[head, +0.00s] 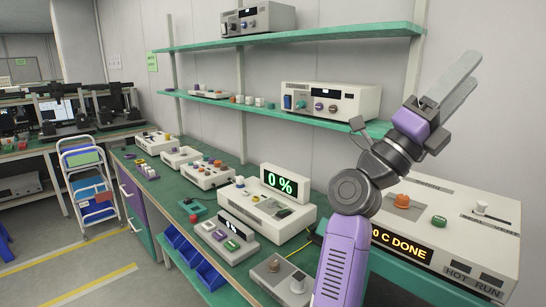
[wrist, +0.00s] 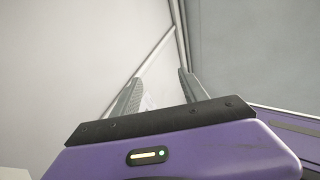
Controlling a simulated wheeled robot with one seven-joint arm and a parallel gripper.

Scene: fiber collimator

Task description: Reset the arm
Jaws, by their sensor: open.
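My gripper (head: 452,84) is raised at the upper right of the head view, above the bench and in front of the grey wall. Its grey fingers point up and to the right. In the wrist view my gripper (wrist: 160,92) shows two fingers standing apart with nothing between them. Behind them are only bare wall surfaces and a pale post. My purple and dark grey arm rises from the bottom of the head view.
The green bench (head: 200,200) holds several instruments, including a box reading "0 %" (head: 268,208) and a large box reading "DONE" (head: 450,225) right of my arm. Green shelves (head: 290,36) with instruments (head: 332,102) are left of my gripper. A white cart (head: 86,172) stands far left.

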